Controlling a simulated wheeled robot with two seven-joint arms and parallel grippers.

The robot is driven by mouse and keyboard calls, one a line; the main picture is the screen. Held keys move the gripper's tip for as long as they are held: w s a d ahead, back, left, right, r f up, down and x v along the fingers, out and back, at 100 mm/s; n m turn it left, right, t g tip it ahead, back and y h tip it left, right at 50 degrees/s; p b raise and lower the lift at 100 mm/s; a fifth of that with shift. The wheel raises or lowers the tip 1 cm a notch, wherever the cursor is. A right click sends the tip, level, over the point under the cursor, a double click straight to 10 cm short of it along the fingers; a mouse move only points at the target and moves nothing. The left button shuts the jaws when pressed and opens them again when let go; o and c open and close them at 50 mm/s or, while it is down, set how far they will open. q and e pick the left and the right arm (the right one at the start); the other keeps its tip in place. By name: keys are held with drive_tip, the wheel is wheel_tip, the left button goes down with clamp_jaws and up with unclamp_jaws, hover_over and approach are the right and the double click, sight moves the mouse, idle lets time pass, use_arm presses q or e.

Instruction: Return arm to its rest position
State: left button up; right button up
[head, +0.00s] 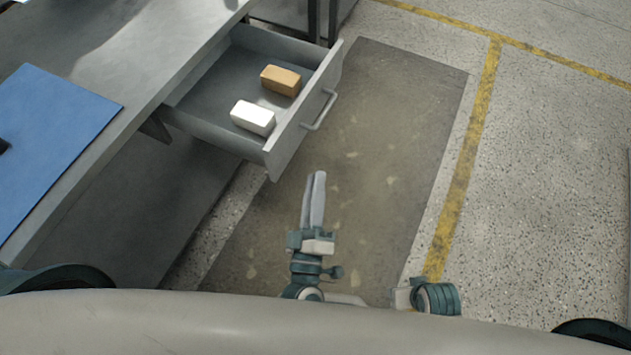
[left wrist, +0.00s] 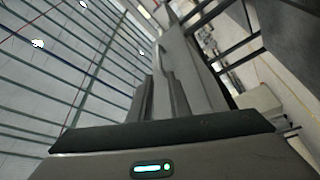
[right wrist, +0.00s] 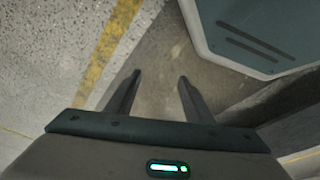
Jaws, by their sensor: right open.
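My left gripper (head: 315,188) is in front of the open drawer, with its fingers pointing toward the drawer front and nothing seen in its grasp. In the head view its fingers lie close together; in the left wrist view (left wrist: 165,95) the gap is hard to judge. My right gripper (right wrist: 160,76) is open and empty, its fingers over the floor in the right wrist view. In the head view only part of my right arm (head: 435,298) shows at the bottom, and its fingers are hidden.
The grey drawer (head: 306,117) stands pulled out with its handle (head: 320,110) facing the floor. It holds a white block (head: 253,118) and an orange-brown block (head: 281,80). A blue mat (head: 55,140) lies on the table (head: 130,75). The floor (head: 545,170) at right is clear.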

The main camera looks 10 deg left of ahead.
use_arm(q)
drive_tip(key=shift+f, duration=0.1)
use_arm(e)
drive_tip(key=shift+f, duration=0.1)
use_arm(q)
wheel_tip(320, 180, down, 18)
drive_tip(key=s+a+m+g+h+p, duration=0.1)
drive_tip(key=s+m+g+h+p, duration=0.2)
drive_tip(key=m+g+h+p, duration=0.5)
drive_tip(key=s+a+f+m+g+y, duration=0.6)
drive_tip(key=s+a+f, duration=0.6)
drive_tip(key=a+f, duration=0.2)
wheel_tip(320, 180, down, 2)
drive_tip(key=shift+f+g+y, duration=0.2)
drive_tip(key=shift+g+y, duration=0.2)
drive_tip(key=shift+g, duration=0.1)
use_arm(e)
wheel_tip(320, 180, down, 10)
drive_tip(key=a+t, duration=0.2)
drive_tip(key=shift+w+a+t+y, duration=0.2)
drive_tip(key=shift+w+t+y, duration=0.1)
drive_tip(key=shift+w+y, duration=0.1)
